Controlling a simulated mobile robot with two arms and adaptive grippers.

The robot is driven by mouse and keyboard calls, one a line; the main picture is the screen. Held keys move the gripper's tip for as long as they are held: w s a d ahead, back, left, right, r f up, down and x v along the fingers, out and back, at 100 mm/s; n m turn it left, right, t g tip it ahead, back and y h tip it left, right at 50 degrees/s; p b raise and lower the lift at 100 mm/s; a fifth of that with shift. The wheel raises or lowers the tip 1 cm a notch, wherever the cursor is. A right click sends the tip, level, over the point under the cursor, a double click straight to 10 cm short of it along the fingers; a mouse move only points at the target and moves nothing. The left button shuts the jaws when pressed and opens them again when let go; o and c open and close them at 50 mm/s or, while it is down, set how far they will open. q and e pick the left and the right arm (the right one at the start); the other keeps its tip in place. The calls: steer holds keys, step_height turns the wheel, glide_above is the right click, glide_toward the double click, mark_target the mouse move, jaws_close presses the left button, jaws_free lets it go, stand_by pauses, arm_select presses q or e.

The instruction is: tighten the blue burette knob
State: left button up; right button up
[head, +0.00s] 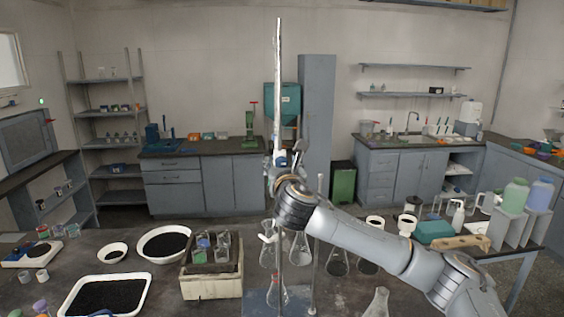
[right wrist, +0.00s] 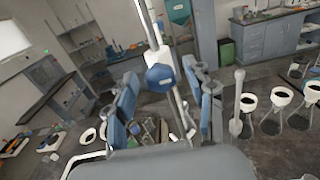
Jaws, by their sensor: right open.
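The burette (head: 278,75) is a tall clear tube standing upright at the middle of the head view. Its blue knob (right wrist: 160,77) is a faceted disc, clear in the right wrist view and small in the head view (head: 281,160). My right gripper (right wrist: 163,88) is open, with one blue-padded finger on each side of the knob in that view. I see no contact between the fingers and the knob. In the head view my right gripper (head: 285,160) overlaps the burette's lower part and hides some of it. My left gripper is not in view.
Several flasks (head: 300,248) stand around the stand's base plate (head: 262,301). A box of jars (head: 212,287), a bowl of dark grains (head: 165,259) and a white tray (head: 148,290) are at the left. A teal box (head: 433,231) is at the right.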

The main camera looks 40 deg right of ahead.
steer(key=shift+c, duration=0.4)
steer(key=c, duration=1)
steer(key=shift+c, duration=0.2)
steer(key=m+b, duration=0.1)
steer(key=m, duration=0.3)
steer(key=shift+m, duration=0.4)
steer(key=m+b, duration=0.1)
steer(key=m, duration=0.3)
steer(key=shift+s+f+m, duration=0.1)
steer(key=shift+m, duration=0.2)
steer(key=m+b, duration=0.1)
steer(key=m, duration=0.3)
steer(key=shift+d, duration=0.1)
steer(key=shift+f+m+b, duration=0.1)
steer(key=shift+m+b, duration=0.6)
steer(key=shift+m, duration=1.5)
